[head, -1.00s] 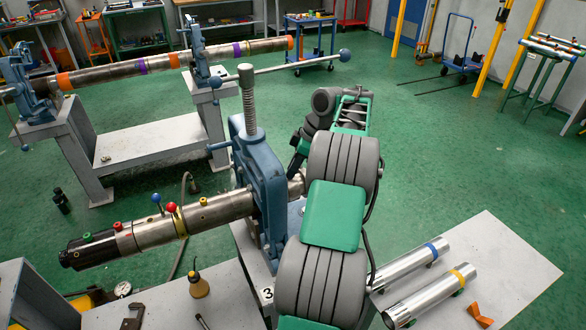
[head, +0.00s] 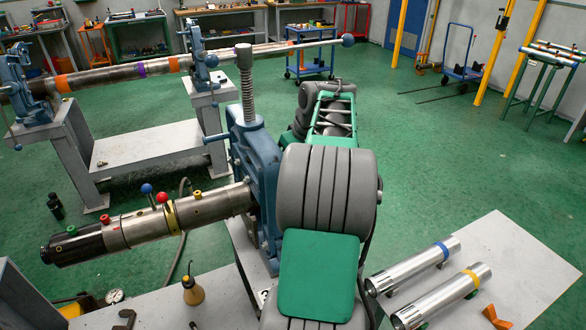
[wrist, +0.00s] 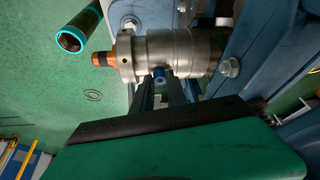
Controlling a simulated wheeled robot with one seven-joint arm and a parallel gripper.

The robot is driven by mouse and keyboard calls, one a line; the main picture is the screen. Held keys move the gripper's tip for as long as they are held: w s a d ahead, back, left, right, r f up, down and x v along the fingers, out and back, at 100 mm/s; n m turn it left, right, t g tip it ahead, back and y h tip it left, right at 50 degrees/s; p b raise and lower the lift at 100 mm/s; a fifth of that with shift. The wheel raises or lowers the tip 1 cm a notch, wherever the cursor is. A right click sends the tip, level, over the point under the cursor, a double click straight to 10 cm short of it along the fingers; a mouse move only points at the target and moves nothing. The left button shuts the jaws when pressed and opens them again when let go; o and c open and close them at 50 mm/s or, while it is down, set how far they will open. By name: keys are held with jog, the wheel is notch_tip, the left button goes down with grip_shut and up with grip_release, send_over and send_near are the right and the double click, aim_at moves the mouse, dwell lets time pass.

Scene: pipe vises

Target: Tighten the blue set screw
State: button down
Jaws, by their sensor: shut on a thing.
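The blue set screw (wrist: 160,72) sticks out of the underside of a metal collar on the pipe (wrist: 178,52) in the wrist view. My gripper (wrist: 160,82) has its two dark fingers around the screw and is shut on it. The fingers partly cover the screw, so how far it is threaded in cannot be told. In the head view my own arm and the blue vise (head: 256,170) hide my gripper and this screw. The pipe (head: 225,202) passes through the vise there, and its left part carries blue and red ball knobs.
The vise's blue body (wrist: 275,50) stands close on the right in the wrist view. Two shiny pipes (head: 412,268) rest on the right-hand table. Green floor is open beyond.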

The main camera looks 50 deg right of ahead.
jog(key=shift+w+a+r+m+g+h+b, duration=0.15)
jog(key=shift+m+h+b, duration=0.35)
jog(key=shift+m, duration=0.65)
jog(key=shift+s+f+m+g+h+b, duration=0.1)
jog(key=shift+m+g+h+b, duration=0.25)
jog(key=shift+m, duration=0.8)
jog(key=shift+r, duration=0.15)
jog(key=c, duration=1.3)
grip_release()
jog(key=v, duration=0.7)
jog(key=shift+a+r, duration=0.1)
jog(key=shift+r, duration=0.15)
